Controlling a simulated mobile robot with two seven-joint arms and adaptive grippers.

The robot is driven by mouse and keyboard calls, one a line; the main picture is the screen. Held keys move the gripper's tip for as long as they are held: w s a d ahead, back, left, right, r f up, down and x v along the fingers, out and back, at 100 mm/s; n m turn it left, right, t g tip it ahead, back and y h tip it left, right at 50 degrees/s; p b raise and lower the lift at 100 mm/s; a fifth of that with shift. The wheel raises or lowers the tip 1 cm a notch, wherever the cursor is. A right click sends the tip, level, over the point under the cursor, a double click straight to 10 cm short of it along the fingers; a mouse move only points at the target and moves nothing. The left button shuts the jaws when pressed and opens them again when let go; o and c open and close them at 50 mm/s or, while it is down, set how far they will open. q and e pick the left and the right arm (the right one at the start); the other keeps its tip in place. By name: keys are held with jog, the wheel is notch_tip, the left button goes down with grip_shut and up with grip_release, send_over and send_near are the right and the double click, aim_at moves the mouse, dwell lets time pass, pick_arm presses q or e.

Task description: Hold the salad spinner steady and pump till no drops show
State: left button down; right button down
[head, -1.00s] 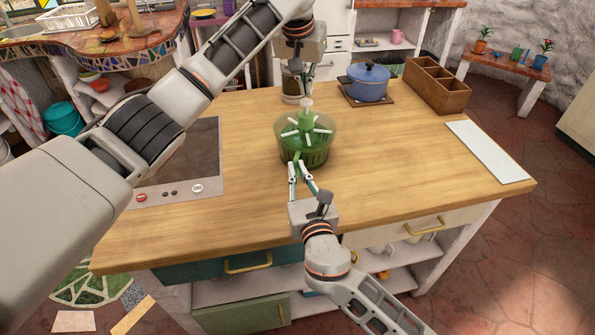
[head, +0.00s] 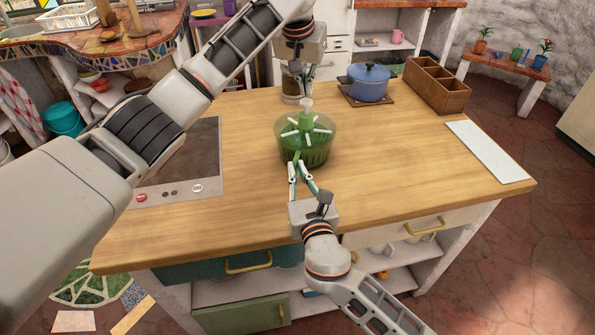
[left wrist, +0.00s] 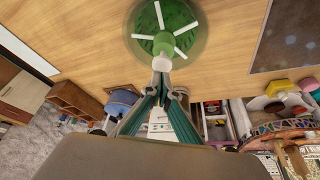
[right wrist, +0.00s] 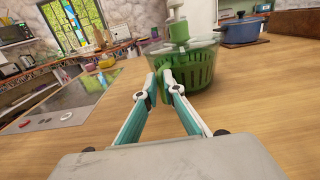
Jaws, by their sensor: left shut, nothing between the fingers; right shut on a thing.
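The salad spinner (head: 318,153) stands upright on the wooden counter, a clear green-tinted bowl with a green basket, white bars on top and a pale pump knob (head: 306,103) on a green post. It also shows in the left wrist view (left wrist: 190,48) and right wrist view (right wrist: 198,68). My left gripper (left wrist: 162,66) is shut and empty, its fingertips at the knob; I cannot tell whether they touch it. My right gripper (right wrist: 163,75) is shut on the near edge of the spinner bowl. Drops are too small to make out.
A blue pot (head: 368,84) on a trivet and a wooden divided box (head: 437,86) stand at the back right. A white board (head: 487,151) lies at the right edge. A dark cooktop (head: 190,150) is at the left. The counter's front and middle right are clear.

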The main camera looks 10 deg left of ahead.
aim_at(306, 100)
pick_arm(q)
jog(key=shift+f, duration=1.95)
jog(key=shift+r, duration=1.4)
dwell(0.7)
jog(key=shift+f, duration=1.3)
jog(key=shift+r, duration=1.3)
jog(key=shift+f, duration=0.1)
